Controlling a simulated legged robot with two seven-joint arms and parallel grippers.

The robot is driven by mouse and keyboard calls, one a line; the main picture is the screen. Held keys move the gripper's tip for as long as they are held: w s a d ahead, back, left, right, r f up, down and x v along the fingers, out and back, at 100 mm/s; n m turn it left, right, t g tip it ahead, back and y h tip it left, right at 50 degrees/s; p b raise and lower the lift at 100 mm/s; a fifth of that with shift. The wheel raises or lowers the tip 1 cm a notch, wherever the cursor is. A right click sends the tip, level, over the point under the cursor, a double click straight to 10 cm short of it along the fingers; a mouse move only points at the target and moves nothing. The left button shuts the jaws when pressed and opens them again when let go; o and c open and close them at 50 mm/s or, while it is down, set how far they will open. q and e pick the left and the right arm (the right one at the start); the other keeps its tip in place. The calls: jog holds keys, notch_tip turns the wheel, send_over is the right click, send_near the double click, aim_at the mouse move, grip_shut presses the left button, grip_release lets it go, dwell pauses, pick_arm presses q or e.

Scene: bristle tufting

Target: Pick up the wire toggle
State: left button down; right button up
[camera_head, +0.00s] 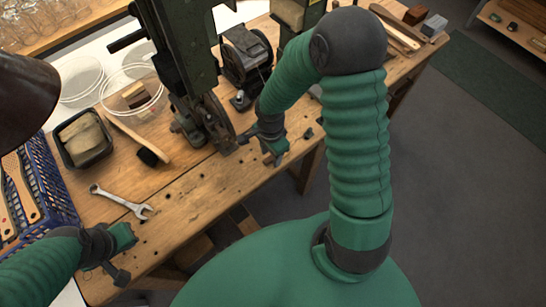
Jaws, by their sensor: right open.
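My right gripper (257,149) is open, low over the front part of the wooden bench, beside the wheel at the foot of the dark green machine (178,45). I see nothing held between its fingers. I cannot make out the wire toggle for certain; the gripper or the machine may hide it. A small dark piece (309,133) lies near the bench edge, right of this gripper, too small to identify. My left gripper (127,257) is open and empty at the bench's front left edge, below the wrench.
A wrench (122,202), a wood-handled brush (137,138) and a black tray (84,139) lie on the left of the bench (190,205). A blue crate (45,180) stands far left. Wire coils (132,91) lie behind. The front strip between the grippers is mostly clear.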

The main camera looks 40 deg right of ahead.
jog(key=shift+d+f, duration=0.15)
jog(key=shift+f, duration=0.4)
jog(key=shift+w+d+f, duration=0.15)
jog(key=shift+w+d, duration=0.1)
jog(key=shift+d, duration=0.1)
jog(key=shift+s+d, duration=0.1)
jog(key=shift+s, duration=0.05)
jog(key=c, duration=0.4)
jog(key=shift+a, duration=0.4)
grip_shut()
jog(key=shift+d, duration=0.2)
